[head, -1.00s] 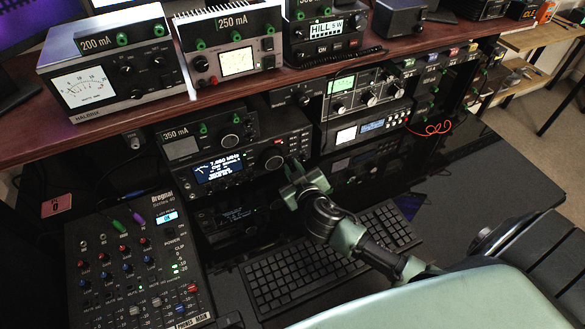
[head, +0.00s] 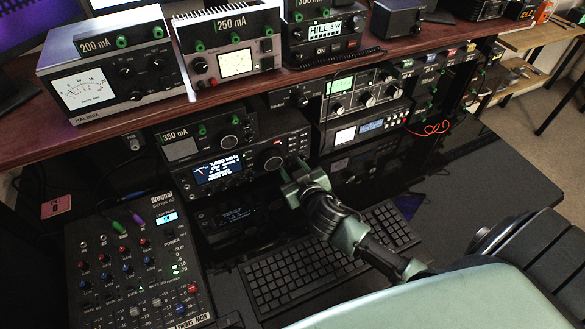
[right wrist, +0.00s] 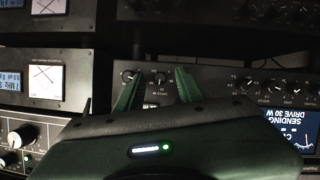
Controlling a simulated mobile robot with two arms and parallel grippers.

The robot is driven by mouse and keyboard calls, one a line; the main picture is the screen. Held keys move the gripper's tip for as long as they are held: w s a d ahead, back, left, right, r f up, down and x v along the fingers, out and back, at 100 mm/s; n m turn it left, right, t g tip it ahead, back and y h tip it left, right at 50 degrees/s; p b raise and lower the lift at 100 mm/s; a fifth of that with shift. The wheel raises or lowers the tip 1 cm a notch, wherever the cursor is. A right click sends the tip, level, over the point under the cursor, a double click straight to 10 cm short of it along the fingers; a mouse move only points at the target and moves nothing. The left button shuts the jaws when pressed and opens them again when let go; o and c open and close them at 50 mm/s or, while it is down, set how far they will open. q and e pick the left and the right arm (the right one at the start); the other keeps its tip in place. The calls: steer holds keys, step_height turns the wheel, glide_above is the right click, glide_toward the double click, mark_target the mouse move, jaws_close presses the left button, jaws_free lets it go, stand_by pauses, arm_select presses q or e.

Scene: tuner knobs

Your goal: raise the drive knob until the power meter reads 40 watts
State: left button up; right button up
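The screen in the right wrist view (right wrist: 297,132) reads sending, drive 30 W. A watts meter (head: 85,88) on the 200 mA box shows its needle in the left part of the scale. My right gripper (head: 293,172) is at the radio's lower right. In the right wrist view its green fingers (right wrist: 157,84) stand apart, with small knobs (right wrist: 160,78) beyond them. I cannot tell which knob is the drive knob. My left gripper is not in view.
A keyboard (head: 275,274) lies below my right arm. A mixer (head: 135,265) stands at the lower left. The shelf (head: 200,102) with more boxes overhangs the radio. Stacked units (head: 365,130) stand just right of it. The dark desk is clear at the right.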

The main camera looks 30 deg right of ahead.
steer(key=v, duration=0.6)
steer(key=shift+s, duration=0.35)
steer(key=shift+s+a+r+b, duration=0.1)
steer(key=shift+s+r+b, duration=0.2)
steer(key=shift+s, duration=0.2)
stand_by(0.5)
